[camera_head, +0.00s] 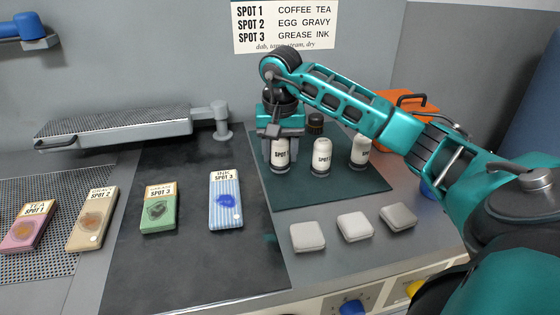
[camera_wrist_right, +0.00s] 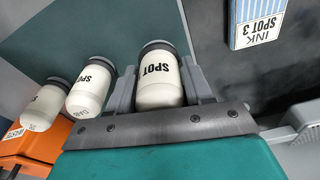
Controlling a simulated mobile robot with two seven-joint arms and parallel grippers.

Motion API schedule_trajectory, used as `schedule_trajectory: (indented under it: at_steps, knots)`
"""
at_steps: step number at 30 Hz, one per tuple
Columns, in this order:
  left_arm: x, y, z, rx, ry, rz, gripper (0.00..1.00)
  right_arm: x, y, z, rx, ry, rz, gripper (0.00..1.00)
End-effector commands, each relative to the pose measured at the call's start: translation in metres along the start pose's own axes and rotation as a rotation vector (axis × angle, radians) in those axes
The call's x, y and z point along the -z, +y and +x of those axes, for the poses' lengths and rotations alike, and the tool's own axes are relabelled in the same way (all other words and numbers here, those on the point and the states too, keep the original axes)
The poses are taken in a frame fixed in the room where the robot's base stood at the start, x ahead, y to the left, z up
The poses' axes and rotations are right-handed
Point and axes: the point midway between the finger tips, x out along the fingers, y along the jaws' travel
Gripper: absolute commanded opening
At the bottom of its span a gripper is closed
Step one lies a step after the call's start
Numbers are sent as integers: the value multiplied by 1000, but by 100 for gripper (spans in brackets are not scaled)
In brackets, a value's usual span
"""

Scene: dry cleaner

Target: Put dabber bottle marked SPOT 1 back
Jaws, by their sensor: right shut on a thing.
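The dabber bottle marked SPOT 1 (camera_head: 280,158) is white, upright and over the left part of the dark green mat (camera_head: 330,193). My right gripper (camera_head: 280,146) comes down on it from above and is shut on it. In the right wrist view the held bottle (camera_wrist_right: 158,85) sits between the two grey fingers, its label reading SPOT, the digit not visible. I cannot tell whether its base touches the mat. Two similar white bottles, a middle one (camera_head: 321,158) and a right one (camera_head: 360,151), stand to its right. My left gripper is not in view.
Three pale pads (camera_head: 355,226) lie in front of the mat. Fabric swatches, including the striped INK one (camera_head: 226,202), lie to the left. An orange box (camera_head: 408,108) is behind my right arm.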

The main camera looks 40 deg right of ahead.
Motion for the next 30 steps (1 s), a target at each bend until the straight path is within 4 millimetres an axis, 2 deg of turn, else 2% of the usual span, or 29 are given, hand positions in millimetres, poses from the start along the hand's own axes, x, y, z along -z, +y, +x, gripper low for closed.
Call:
schedule_trajectory:
  at_steps: [3,5,16,17,24,30]
  knots:
    - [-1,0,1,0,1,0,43,-3,0,20,-2,-4,0,20]
    - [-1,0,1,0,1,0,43,-4,0,26,-2,-2,0,20]
    - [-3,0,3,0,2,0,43,-4,0,30,-1,0,0,20]
    - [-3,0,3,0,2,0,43,-4,0,31,-1,0,0,51]
    - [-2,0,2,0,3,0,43,-4,0,30,-1,-1,0,74]
    - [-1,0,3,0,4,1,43,-4,0,30,-1,-1,-1,76]
